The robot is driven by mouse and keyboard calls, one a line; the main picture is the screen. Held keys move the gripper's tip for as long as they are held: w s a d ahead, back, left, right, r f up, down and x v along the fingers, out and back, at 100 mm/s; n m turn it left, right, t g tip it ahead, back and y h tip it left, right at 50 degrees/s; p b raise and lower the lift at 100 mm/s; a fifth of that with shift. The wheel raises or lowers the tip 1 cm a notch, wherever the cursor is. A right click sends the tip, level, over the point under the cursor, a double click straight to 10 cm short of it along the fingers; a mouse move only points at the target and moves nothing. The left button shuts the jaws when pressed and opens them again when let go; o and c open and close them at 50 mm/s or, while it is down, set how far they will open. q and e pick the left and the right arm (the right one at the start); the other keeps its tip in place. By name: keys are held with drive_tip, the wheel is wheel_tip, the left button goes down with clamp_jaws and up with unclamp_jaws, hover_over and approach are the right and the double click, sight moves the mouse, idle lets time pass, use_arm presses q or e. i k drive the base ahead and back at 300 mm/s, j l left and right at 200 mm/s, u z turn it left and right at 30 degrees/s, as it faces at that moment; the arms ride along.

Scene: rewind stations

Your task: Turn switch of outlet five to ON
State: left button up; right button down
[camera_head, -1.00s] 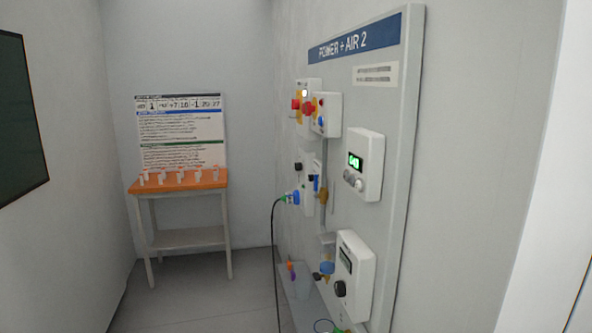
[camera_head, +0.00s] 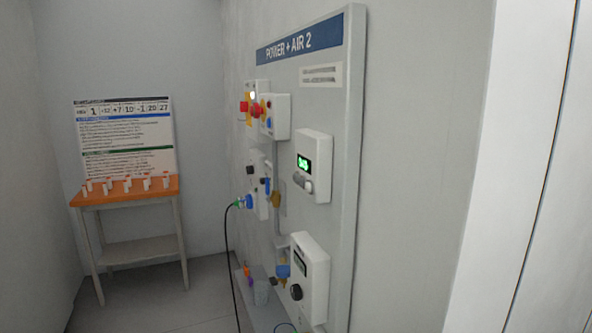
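The tall panel headed "POWER + AIR 2" (camera_head: 346,150) stands along the right wall, seen at a steep angle. It carries a box with red and yellow parts (camera_head: 275,117), a box with a green lit display (camera_head: 314,165), and a lower box with a black knob (camera_head: 310,279). A blue plug (camera_head: 247,202) with a black cable sits in a fitting on the panel's left part. I cannot make out an outlet numbered five or the state of its switch. Neither of my grippers is in view.
An orange-topped table (camera_head: 125,192) with several small white and orange items stands at the back left, under a printed board (camera_head: 125,138). A grey bin (camera_head: 261,290) is low by the panel. The black cable (camera_head: 229,265) hangs to the floor. Floor between table and panel looks clear.

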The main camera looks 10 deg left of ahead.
sight(250, 169)
drive_tip(key=i+j+z, duration=0.2)
drive_tip(key=j+z, duration=0.15)
drive_tip(key=j, duration=0.2)
drive_tip(key=i+j+z, duration=0.15)
drive_tip(key=j+z, duration=0.2)
drive_tip(key=j, duration=0.2)
drive_tip(key=j+z, duration=0.35)
drive_tip(key=j, duration=0.2)
